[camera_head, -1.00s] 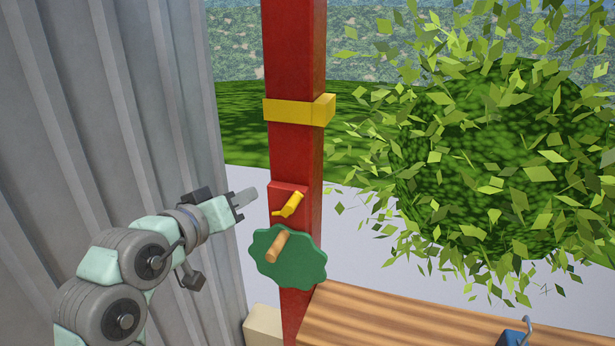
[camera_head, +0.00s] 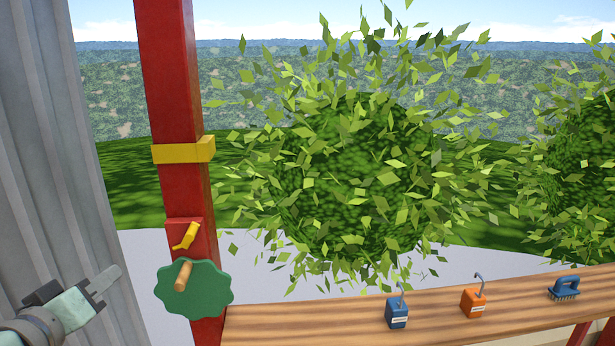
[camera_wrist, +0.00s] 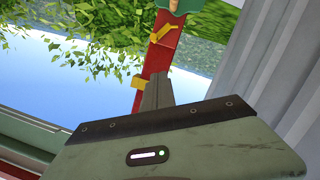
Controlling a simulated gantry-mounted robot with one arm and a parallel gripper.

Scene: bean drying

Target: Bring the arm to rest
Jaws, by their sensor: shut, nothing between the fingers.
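My gripper (camera_head: 107,282) is at the lower left of the head view, in front of the grey corrugated wall. Its fingers are together with nothing between them. In the wrist view the shut fingers (camera_wrist: 157,90) point toward the red post (camera_wrist: 158,57). In the head view the gripper is left of the red post (camera_head: 172,90) and its green handwheel (camera_head: 205,292), apart from both. The wheel has a wooden knob (camera_head: 182,275), and a yellow lever (camera_head: 186,236) sits above it.
The grey corrugated wall (camera_head: 40,150) stands close on the left. A wooden bench (camera_head: 350,318) runs right from the post, holding a blue padlock-like block (camera_head: 397,313), an orange one (camera_head: 473,302) and a blue brush (camera_head: 563,288). Leafy bushes (camera_head: 350,180) stand behind.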

